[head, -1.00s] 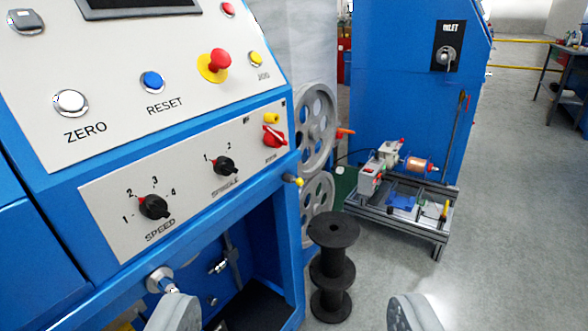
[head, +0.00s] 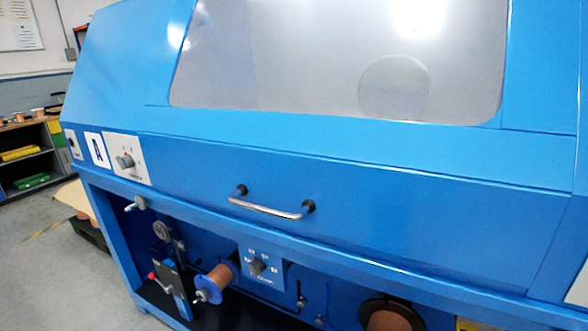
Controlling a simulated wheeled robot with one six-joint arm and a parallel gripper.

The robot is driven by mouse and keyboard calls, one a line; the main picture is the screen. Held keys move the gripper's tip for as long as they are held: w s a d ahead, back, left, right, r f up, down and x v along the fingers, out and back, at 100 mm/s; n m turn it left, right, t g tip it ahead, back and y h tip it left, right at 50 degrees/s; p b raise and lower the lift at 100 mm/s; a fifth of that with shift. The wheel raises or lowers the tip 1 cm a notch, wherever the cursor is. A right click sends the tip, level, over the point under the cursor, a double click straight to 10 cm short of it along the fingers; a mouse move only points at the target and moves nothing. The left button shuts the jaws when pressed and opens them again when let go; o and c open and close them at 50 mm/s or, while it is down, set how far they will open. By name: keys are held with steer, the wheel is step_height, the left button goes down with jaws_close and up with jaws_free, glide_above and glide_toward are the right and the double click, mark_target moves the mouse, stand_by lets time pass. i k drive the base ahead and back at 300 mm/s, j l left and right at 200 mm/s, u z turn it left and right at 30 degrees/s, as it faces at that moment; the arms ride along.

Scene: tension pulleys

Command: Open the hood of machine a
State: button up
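Machine A is the large blue cabinet that fills most of the head view, with a white "A" label (head: 97,149) at its left. Its blue hood (head: 350,170) has a wide, cloudy window (head: 290,60) above and looks closed, with its lower edge down on the frame. A curved metal handle (head: 268,209) with black end mounts sits on the hood's front, near its lower edge. Nothing touches the handle. My gripper is not in view.
A grey panel with a knob (head: 125,160) is beside the label. Below the hood, an open bay holds a copper wire spool (head: 215,282), a small blue knob panel (head: 262,268) and a larger reel (head: 388,318).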

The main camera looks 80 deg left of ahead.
mark_target(490, 200)
steer(key=u, duration=2.1)
steer(key=k+j, duration=0.25)
steer(key=j, duration=0.15)
steer(key=k+j+u, duration=0.1)
steer(key=k+j, duration=0.2)
